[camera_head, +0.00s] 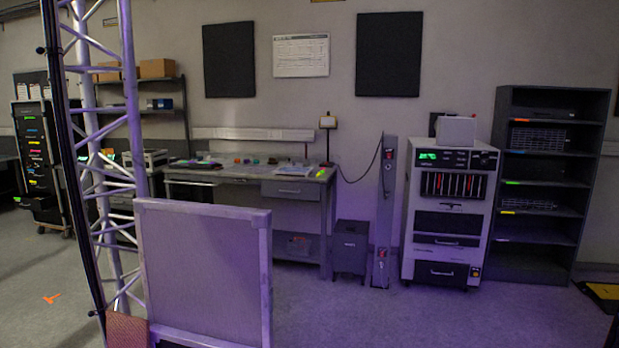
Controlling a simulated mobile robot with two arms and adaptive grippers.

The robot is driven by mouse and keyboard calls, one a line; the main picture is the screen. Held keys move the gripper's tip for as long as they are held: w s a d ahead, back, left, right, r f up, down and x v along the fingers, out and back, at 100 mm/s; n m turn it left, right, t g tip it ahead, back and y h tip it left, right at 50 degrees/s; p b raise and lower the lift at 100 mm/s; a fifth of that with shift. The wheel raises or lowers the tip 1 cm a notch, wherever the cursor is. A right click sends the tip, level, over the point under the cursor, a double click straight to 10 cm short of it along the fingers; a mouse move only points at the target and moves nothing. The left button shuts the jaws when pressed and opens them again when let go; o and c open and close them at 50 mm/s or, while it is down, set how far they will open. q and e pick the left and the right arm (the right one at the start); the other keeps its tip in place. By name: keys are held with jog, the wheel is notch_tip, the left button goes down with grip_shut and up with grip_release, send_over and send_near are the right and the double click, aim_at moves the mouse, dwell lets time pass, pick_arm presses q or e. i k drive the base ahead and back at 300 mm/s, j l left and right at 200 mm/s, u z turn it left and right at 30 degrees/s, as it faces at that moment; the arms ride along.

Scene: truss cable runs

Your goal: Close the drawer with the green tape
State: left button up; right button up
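A dark drawer cabinet (33,150) on wheels stands at the far left, with several drawers marked by small coloured tapes. A low drawer (43,208) on it appears pulled out toward the room. Neither of my grippers is in view.
A metal truss tower (103,150) and a framed grey panel (205,270) stand close in front, left of centre. A white equipment cabinet (448,215) and a dark shelf unit (549,180) stand at the right. Floor is clear at the left, around an orange mark (51,298).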

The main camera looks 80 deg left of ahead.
aim_at(49, 200)
jog(key=u, duration=4.4)
jog(key=i+u, duration=0.2)
jog(key=i, duration=0.2)
jog(key=i+j+u, duration=0.2)
jog(key=i+u, duration=0.15)
jog(key=i, duration=0.9)
jog(key=i+l+u, duration=0.1)
jog(key=i+u, duration=0.25)
jog(key=i, duration=0.9)
jog(key=i+l+z, duration=0.35)
jog(key=i, duration=0.3)
jog(key=i+z, duration=0.35)
jog(key=i, duration=0.35)
jog(key=i+z, duration=0.3)
jog(key=i, duration=0.4)
jog(key=i+j+z, duration=0.35)
jog(key=i, duration=2.25)
jog(key=i+l+z, duration=0.15)
jog(key=i, duration=1.8)
jog(key=i+u, duration=0.15)
jog(key=i, duration=0.5)
jog(key=i+l+u, duration=0.15)
jog(key=i, duration=0.5)
jog(key=i+l+u, duration=0.15)
jog(key=i, duration=0.5)
